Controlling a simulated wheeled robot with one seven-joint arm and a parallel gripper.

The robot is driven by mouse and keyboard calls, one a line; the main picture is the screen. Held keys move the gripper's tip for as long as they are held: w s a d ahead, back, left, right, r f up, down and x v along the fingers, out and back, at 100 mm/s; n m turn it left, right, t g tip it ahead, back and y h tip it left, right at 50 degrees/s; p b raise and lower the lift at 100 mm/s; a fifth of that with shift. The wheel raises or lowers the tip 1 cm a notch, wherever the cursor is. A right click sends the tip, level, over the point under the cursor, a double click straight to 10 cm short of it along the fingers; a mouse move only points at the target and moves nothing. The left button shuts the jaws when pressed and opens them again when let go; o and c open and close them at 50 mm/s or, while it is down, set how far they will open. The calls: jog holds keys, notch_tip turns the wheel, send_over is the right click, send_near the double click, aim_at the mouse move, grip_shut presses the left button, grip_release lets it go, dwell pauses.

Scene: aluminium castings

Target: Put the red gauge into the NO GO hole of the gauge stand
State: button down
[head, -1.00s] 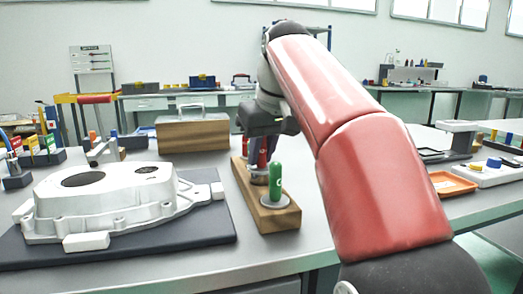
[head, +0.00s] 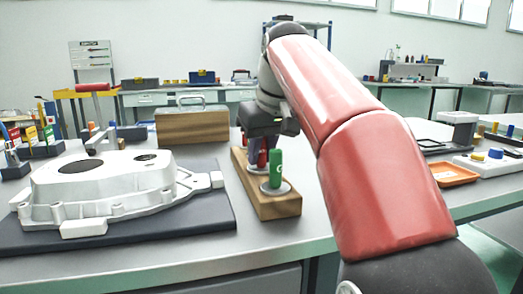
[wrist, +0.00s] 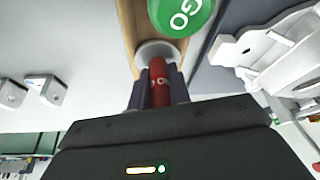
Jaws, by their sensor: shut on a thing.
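The red gauge (wrist: 159,88) is between my two dark fingers in the wrist view, with white lettering on its side. In the head view the red gauge (head: 262,158) shows just behind the green gauge, partly covered. My gripper (wrist: 158,95) is shut on it, over the wooden gauge stand (head: 277,208). A pale round collar (wrist: 157,50) of the stand lies right by the gauge's end. I cannot tell whether the gauge's tip is inside a hole. The green GO gauge (head: 276,168) stands upright at the near end of the stand and shows large in the wrist view (wrist: 181,12).
A grey casting (head: 100,190) lies on a dark mat (head: 160,228) left of the stand. A wooden box with a handle (head: 193,127) is behind. An orange tray (head: 455,174) is at the right. The table is clear in front of the stand.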

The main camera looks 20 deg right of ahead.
aim_at(264, 143)
jog(key=c, duration=1.2)
grip_release()
jog(key=p+v, duration=0.3)
jog(key=v, duration=0.5)
jog(key=shift+f, duration=0.1)
